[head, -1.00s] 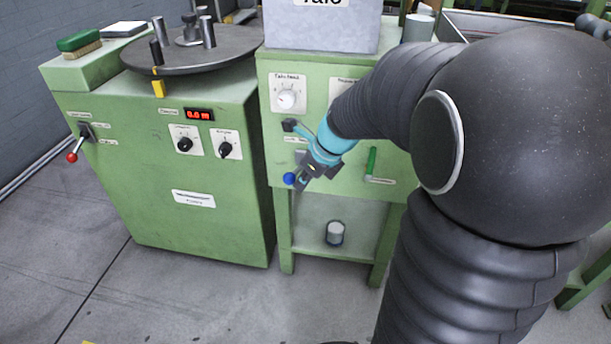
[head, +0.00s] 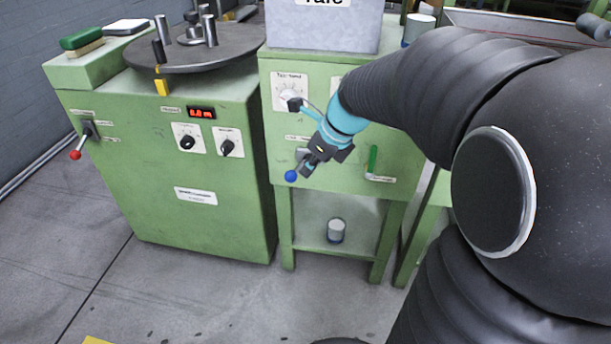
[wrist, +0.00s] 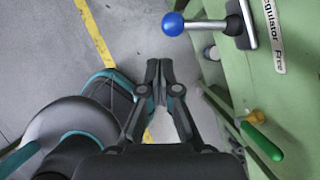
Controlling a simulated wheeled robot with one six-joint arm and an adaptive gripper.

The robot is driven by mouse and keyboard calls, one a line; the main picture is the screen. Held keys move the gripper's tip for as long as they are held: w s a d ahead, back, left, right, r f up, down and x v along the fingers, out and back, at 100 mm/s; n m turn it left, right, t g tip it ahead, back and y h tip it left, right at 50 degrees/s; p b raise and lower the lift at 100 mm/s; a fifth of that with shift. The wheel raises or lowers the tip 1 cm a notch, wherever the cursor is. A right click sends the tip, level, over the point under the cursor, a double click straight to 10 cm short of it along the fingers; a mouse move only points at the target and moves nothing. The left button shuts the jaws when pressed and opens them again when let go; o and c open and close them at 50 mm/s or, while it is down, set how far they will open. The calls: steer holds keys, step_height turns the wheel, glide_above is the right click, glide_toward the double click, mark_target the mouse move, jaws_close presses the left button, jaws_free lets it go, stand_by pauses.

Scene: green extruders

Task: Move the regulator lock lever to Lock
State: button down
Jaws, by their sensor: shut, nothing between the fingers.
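The regulator lock lever has a blue ball (wrist: 173,24) on a metal rod. The rod comes from a dark-edged mount (wrist: 240,25) on the green panel, beside a label (wrist: 272,38) reading "Regulator Free". In the head view the blue ball (head: 291,176) shows at the front of the middle green cabinet; my gripper hides much of the lever's mount. My gripper (wrist: 158,66) is shut and empty, its fingertips together. In the wrist view the fingertips are below the ball, with a gap between. In the head view my gripper (head: 307,168) appears close beside the ball.
A green handle (head: 372,160) sticks out of the same panel to the right, and shows in the wrist view (wrist: 262,141). A red-ball lever (head: 76,155) is on the left machine (head: 160,225). A can (head: 336,231) stands on the lower shelf. The floor in front is clear.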

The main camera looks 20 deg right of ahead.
steer(key=shift+v, duration=1.9)
steer(key=shift+s+a, duration=0.1)
steer(key=shift+s, duration=0.05)
steer(key=s+a+n+t+h, duration=0.1)
steer(key=s+a+n+h, duration=0.1)
steer(key=s+n, duration=1.6)
steer(key=shift+a+f+n+t+h, duration=0.35)
steer(key=shift+n+h, duration=0.35)
steer(key=shift+n, duration=4.1)
